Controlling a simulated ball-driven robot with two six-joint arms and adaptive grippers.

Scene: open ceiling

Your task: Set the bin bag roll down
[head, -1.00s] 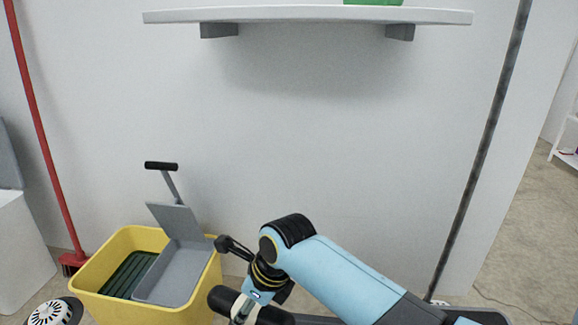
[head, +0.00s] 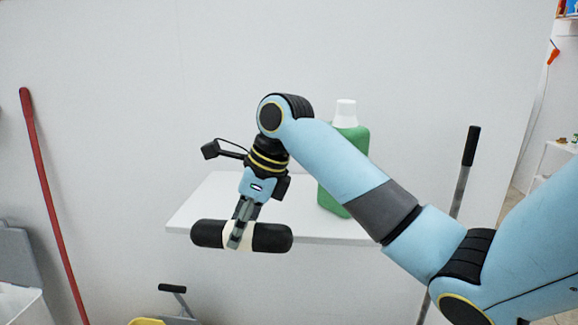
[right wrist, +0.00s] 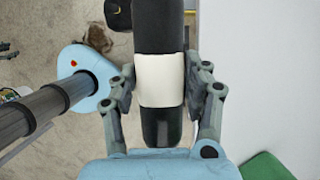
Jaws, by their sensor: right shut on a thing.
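The bin bag roll (head: 272,238) is black with a white band around its middle. My right gripper (head: 238,236) is shut on that band and holds the roll level, in front of the white wall shelf (head: 196,208). In the right wrist view the roll (right wrist: 158,30) stands between both fingers (right wrist: 160,90), with the shelf (right wrist: 268,75) to the right, beside the roll rather than behind it. The head view does not clearly show the height gap between roll and shelf. My left gripper is not in view.
A green bottle (head: 357,138) with a white cap stands on the shelf's right part; the shelf's left part looks bare. A red pole (head: 48,190) leans at left, a grey pole (head: 461,185) at right. A yellow bucket (head: 147,321) peeks in below.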

